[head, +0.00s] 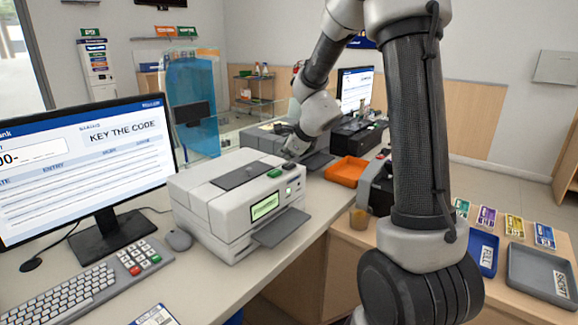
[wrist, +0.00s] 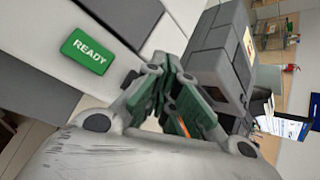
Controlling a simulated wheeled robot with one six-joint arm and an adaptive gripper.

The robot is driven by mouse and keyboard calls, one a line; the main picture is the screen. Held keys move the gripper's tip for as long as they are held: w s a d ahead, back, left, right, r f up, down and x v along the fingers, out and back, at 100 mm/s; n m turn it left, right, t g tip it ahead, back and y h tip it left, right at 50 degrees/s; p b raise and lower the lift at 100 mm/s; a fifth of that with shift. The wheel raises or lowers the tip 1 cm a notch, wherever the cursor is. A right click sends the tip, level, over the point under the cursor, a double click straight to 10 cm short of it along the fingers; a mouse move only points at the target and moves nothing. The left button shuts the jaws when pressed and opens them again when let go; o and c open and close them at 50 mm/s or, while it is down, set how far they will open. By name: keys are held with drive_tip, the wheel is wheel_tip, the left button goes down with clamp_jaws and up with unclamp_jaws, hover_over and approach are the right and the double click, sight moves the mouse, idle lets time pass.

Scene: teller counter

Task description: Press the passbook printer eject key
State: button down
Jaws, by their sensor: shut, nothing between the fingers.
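The passbook printer (head: 215,205) is a white and grey box on the counter, with a lit green display on its front. My gripper (head: 289,155) is just behind the printer's right rear corner in the head view, with fingers shut and empty. In the wrist view, the shut fingers (wrist: 172,68) point past the printer's pale casing (wrist: 125,25). A green READY tag (wrist: 88,51) lies on that casing, left of the fingers. The eject key cannot be made out there.
A monitor (head: 85,165), a keyboard (head: 75,298), a keypad (head: 135,262) and a mouse (head: 179,240) stand left of the printer. A grey machine (head: 262,138) and an orange tray (head: 346,171) are behind it. Blue (head: 484,256) and grey (head: 540,271) trays lie right.

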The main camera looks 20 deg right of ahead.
sight(286, 165)
drive_tip(key=shift+f, duration=0.35)
drive_tip(key=shift+f, duration=0.45)
idle(0.4)
drive_tip(key=shift+r, duration=3.4)
